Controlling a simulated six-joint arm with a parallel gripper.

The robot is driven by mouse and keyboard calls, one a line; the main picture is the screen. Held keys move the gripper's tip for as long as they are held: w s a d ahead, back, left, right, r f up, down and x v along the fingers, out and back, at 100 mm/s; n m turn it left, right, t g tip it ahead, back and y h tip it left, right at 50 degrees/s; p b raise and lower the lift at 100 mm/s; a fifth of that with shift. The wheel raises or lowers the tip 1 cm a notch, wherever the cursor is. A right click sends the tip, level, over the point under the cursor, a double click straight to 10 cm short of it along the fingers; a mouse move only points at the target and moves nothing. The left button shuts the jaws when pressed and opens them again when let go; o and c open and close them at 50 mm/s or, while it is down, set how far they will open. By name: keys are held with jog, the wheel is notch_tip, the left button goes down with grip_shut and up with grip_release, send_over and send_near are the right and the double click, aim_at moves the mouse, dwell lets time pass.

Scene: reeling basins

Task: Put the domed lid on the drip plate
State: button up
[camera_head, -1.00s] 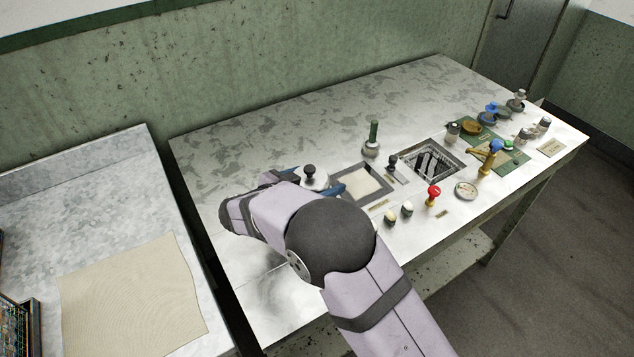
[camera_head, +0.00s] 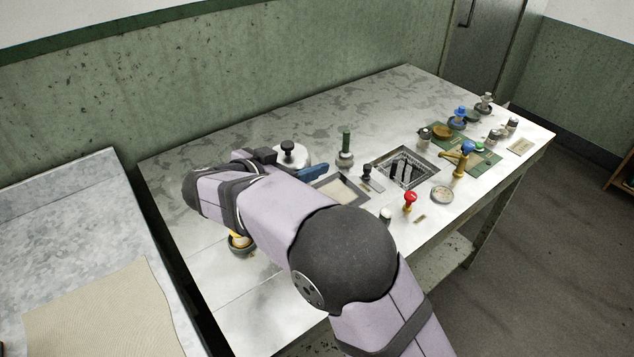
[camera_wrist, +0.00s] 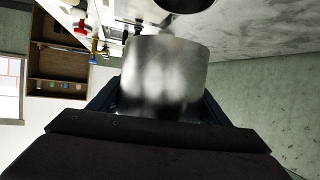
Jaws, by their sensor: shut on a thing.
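The domed lid (camera_head: 297,160) is silver metal with a black knob on top. My gripper (camera_head: 290,168) is shut on it, with a blue finger showing along its right side. In the wrist view the lid (camera_wrist: 165,75) fills the space between my fingers (camera_wrist: 160,100), its black knob at the top edge. The lid appears raised above the table; its underside is hidden. A pale square plate in a grey frame (camera_head: 352,188), partly covered by my arm, lies to its right; I cannot tell whether this is the drip plate.
Further right are a recessed basin (camera_head: 430,165), a red-knobbed piece (camera_head: 410,200), a round dish (camera_head: 442,194) and a brass tap (camera_head: 459,165). A yellow-topped cup (camera_head: 240,243) sits at the front left. The table's back left is clear.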

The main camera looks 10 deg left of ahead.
jog(key=w+d+r+m+g+h, duration=0.1)
jog(key=w+d, duration=0.2)
jog(key=d, duration=0.3)
jog(key=w+d+m+h, duration=0.1)
jog(key=w+d, duration=0.2)
jog(key=d, duration=0.4)
jog(key=shift+w+a+f+n+t+y+p, duration=0.25)
jog(key=shift+w+a+f+n+y+p, duration=0.3)
jog(key=shift+f, duration=1.25)
jog(key=shift+w+a+f+n+t+y+p, duration=0.25)
jog(key=shift+a+f, duration=0.4)
jog(key=shift+f, duration=1.2)
jog(key=shift+w+a+f+n+t+y+p, duration=0.2)
jog(key=shift+w+a+f+n+y+p, duration=0.3)
jog(key=shift+f, duration=1.3)
jog(key=shift+a, duration=0.1)
jog(key=shift+f+b, duration=0.25)
jog(key=shift+b, duration=0.2)
jog(key=o, duration=1.1)
jog(key=shift+r+p, duration=0.25)
jog(key=shift+p, duration=0.25)
